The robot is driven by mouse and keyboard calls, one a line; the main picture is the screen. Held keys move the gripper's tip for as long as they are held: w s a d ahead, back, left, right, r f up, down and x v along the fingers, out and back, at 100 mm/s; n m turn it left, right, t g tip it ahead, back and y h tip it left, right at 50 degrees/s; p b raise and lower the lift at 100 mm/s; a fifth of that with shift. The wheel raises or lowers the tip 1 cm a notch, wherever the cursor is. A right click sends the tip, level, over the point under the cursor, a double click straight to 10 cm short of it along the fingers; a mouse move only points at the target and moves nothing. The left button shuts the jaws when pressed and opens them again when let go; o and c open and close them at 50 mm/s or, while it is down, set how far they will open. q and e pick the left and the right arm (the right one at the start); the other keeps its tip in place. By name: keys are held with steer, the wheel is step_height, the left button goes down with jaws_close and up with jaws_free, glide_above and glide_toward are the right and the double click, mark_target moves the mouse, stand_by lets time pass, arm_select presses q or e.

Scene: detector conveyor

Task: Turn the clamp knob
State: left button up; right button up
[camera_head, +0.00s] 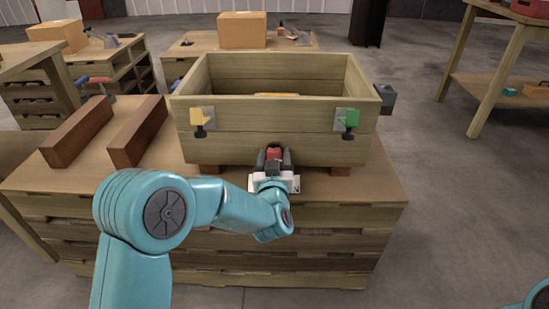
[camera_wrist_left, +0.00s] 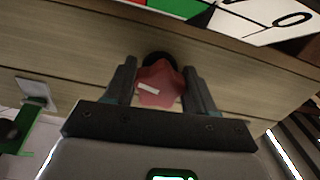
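The red star-shaped clamp knob (camera_head: 274,153) is at the front of the wooden box, low and near the middle. In the left wrist view the knob (camera_wrist_left: 160,84) has a pale mark and a dark round part behind it. My left gripper (camera_head: 274,160) is at the knob, with one dark finger on each side. In the left wrist view the fingers (camera_wrist_left: 161,80) lie close against the knob's sides; I cannot tell whether they press on it. My right gripper is out of view.
The wooden box (camera_head: 270,139) stands on a wooden workbench (camera_head: 375,190). A yellow clamp (camera_head: 199,119) and a green clamp (camera_head: 348,121) are on its front face. Brown wood blocks (camera_head: 138,136) lie to its left. Open floor (camera_head: 460,200) is on the right.

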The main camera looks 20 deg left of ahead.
arm_select(q)
steer(key=shift+m, duration=0.3)
steer(key=shift+m+p, duration=0.55)
steer(key=shift+m, duration=0.35)
steer(key=shift+a+m+p, duration=0.1)
steer(key=shift+m+p, duration=0.5)
steer(key=shift+m, duration=1.1)
steer(key=o, duration=0.9)
steer(key=shift+o, duration=0.2)
steer(key=p+v, duration=0.2)
steer(key=v, duration=1.4)
steer(key=shift+s+p, duration=0.2)
steer(key=shift+p, duration=0.1)
